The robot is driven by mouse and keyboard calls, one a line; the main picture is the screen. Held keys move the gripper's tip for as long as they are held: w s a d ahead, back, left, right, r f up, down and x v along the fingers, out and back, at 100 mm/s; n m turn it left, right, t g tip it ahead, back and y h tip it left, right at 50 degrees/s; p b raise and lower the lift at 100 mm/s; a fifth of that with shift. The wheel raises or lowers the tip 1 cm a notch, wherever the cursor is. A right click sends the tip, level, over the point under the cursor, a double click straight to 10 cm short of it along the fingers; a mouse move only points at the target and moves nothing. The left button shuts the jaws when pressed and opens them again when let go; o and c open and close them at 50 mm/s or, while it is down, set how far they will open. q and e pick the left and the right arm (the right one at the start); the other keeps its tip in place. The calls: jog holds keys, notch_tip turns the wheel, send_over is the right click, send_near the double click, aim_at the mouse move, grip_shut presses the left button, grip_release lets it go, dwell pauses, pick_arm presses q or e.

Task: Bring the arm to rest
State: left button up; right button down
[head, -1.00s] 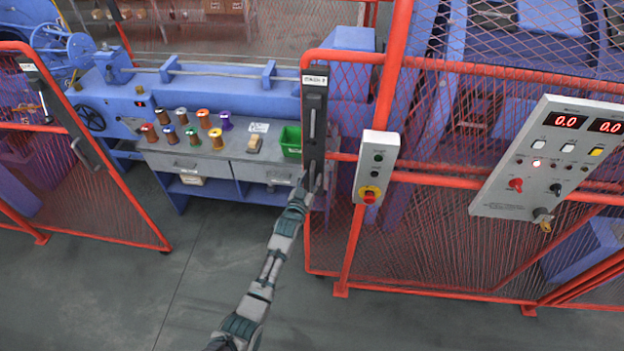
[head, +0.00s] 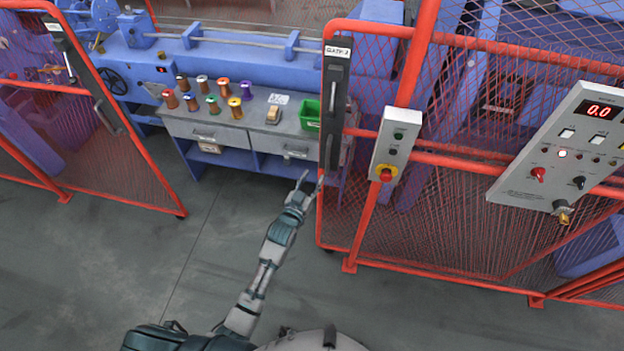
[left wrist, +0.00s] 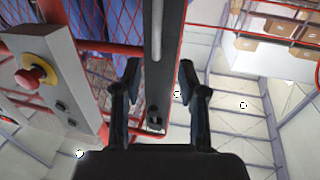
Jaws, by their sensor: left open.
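My left arm (head: 268,262) reaches up from the bottom of the head view. Its gripper (head: 311,182) is open and empty, just below the lower end of the black handle (head: 336,108) on the red mesh gate. In the left wrist view the two dark fingers (left wrist: 158,82) are spread, and the black handle plate (left wrist: 164,45) shows between them. No finger is seen closed on it; the exact gap is unclear. My right gripper is not in view.
A control box (head: 396,145) with a red stop button hangs on the red post, right of my gripper. A larger control panel (head: 570,150) is further right. A grey bench (head: 215,133) holds several spools and a green bin (head: 311,114). The floor (head: 215,245) left of the arm is clear.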

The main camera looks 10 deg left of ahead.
pick_arm(q)
jog(key=s+a+f+g+y, duration=0.1)
jog(key=s+f+g, duration=0.3)
jog(key=f, duration=0.8)
jog(key=s+a+f+g, duration=0.1)
jog(key=s+f, duration=0.6)
jog(key=f, duration=0.5)
jog(key=s+a+f+g+y, duration=0.1)
jog(key=s+a+f+g, duration=0.3)
jog(key=f, duration=0.8)
jog(key=s+a+f+g, duration=0.2)
jog(key=s+f, duration=0.4)
jog(key=s, duration=0.7)
jog(key=s+a+f+g+y, duration=0.1)
jog(key=s+f, duration=0.6)
jog(key=s, duration=0.7)
jog(key=s+a+f+g+y, duration=0.1)
jog(key=s+a+f+g, duration=0.2)
jog(key=s, duration=1)
notch_tip(320, 180, down, 3)
jog(key=shift+s+a+f+g, duration=0.2)
jog(key=shift+s+g, duration=0.2)
jog(key=shift+g, duration=0.4)
